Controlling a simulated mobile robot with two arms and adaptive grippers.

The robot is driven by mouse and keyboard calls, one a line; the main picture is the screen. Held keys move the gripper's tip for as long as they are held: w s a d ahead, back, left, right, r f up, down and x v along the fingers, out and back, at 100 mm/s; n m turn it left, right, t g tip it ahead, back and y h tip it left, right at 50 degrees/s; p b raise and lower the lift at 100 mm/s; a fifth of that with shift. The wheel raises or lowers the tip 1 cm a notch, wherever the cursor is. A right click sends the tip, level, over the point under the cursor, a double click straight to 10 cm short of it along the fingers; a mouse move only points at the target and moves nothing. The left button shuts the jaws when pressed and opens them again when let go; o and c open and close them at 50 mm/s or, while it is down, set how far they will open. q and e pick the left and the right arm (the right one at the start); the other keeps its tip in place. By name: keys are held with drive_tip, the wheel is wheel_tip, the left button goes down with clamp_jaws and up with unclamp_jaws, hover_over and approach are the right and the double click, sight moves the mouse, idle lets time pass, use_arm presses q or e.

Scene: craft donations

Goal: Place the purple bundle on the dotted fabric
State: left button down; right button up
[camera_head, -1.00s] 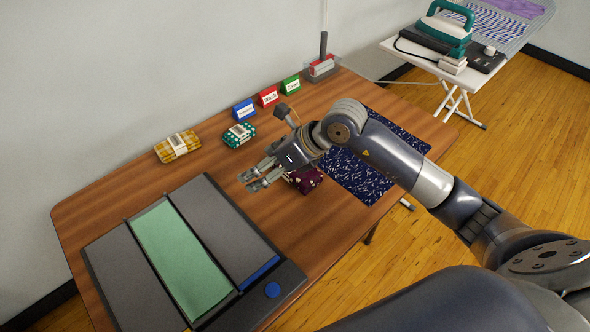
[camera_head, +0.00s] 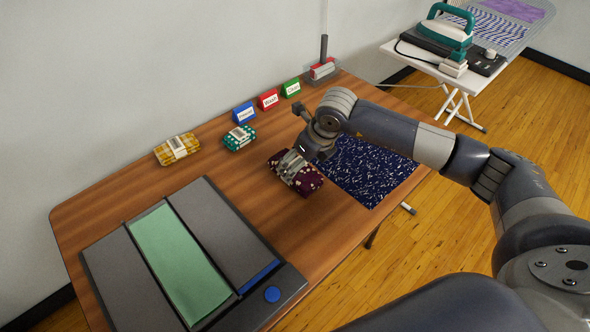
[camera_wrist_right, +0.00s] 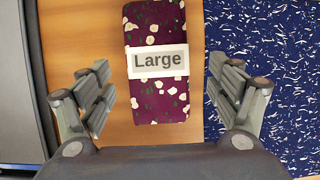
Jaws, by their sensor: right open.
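The purple bundle (camera_head: 305,183) lies on the wooden table, against or just beside the left edge of the dark blue dotted fabric (camera_head: 365,175). In the right wrist view the bundle (camera_wrist_right: 160,102) is purple with pale flowers and a white band reading "Large". The dotted fabric (camera_wrist_right: 265,70) fills the right of that view. My right gripper (camera_head: 290,165) is over the bundle in the head view and partly hides it. In the wrist view the right gripper (camera_wrist_right: 165,95) is open, with a finger on either side of the bundle and nothing held. My left gripper is not in view.
A grey folding board (camera_head: 235,235) with a green cloth (camera_head: 180,260) covers the table's left front. An iron (camera_head: 447,35) stands on the ironing table.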

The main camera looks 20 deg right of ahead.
drive_tip(key=shift+w+a+f, duration=0.15)
drive_tip(key=shift+f, duration=0.25)
drive_tip(key=p+x, duration=0.1)
drive_tip(key=x, duration=0.3)
drive_tip(key=shift+w, duration=0.2)
drive_tip(key=shift+a, duration=0.1)
drive_tip(key=c, duration=1.3)
drive_tip(key=shift+r, duration=0.1)
drive_tip(key=shift+c, duration=0.2)
